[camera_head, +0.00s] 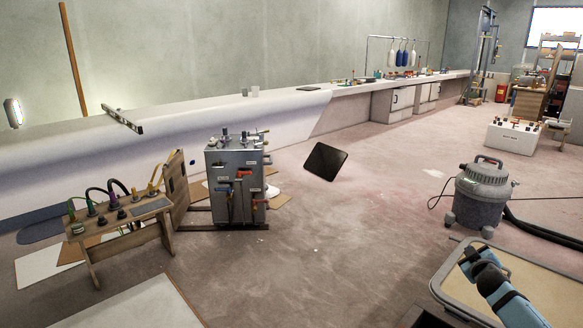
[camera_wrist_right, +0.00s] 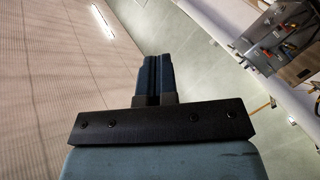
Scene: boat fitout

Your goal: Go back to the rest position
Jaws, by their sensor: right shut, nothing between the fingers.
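My right gripper (camera_wrist_right: 152,75) shows in the right wrist view. Its two dark blue fingers are pressed together with nothing between them, and no object touches their tips. In the head view a blue and grey part of my arm shows at the lower right, above a tan-topped tray; I cannot make out the fingertips there. My left gripper is in neither view.
A grey metal cabinet with valves (camera_head: 236,185) stands on the floor beside a wooden stand with hoses (camera_head: 125,222). A dark tilted panel (camera_head: 325,161) is behind. A grey vacuum (camera_head: 480,195) stands right. The tan-topped tray (camera_head: 440,275) is nearest. The middle floor is clear.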

